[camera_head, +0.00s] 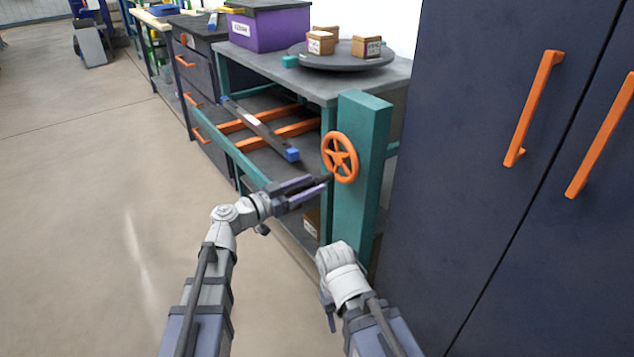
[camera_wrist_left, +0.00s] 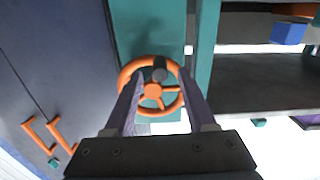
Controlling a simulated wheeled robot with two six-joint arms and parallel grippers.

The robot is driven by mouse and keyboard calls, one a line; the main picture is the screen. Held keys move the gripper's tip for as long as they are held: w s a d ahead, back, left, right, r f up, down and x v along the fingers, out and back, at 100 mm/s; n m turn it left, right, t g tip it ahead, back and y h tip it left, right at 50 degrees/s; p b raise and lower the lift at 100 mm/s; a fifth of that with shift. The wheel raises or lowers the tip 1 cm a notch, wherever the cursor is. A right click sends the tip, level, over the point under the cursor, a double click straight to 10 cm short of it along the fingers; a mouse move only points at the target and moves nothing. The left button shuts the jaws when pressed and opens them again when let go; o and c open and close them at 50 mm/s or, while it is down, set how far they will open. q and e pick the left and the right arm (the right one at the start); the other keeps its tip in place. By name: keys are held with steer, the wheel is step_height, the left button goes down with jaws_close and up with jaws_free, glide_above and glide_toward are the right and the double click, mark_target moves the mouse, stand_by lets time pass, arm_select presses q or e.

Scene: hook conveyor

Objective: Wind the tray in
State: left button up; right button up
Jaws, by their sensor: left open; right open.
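An orange spoked handwheel (camera_head: 340,157) is mounted on a teal post (camera_head: 361,180). My left gripper (camera_head: 328,180) is open beside the wheel's lower left rim. In the left wrist view the orange wheel (camera_wrist_left: 152,91) shows between and behind my open fingers (camera_wrist_left: 160,95), with a dark knob (camera_wrist_left: 160,70) near its top. I cannot tell whether the fingers touch it. Orange rails (camera_head: 290,132) run under the bench, and a long dark bar with blue ends (camera_head: 258,127) lies across them; whether it is the tray's edge is unclear. My right gripper (camera_head: 328,312) is low at the front, open, away from the wheel.
The grey bench top (camera_head: 325,83) bears a dark turntable (camera_head: 345,62) with small boxes and a purple bin (camera_head: 270,28). A dark cabinet with orange handles (camera_head: 533,108) stands close on the right. The floor on the left (camera_head: 90,200) is clear.

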arm_select(q)
steer(key=shift+v, duration=2.45)
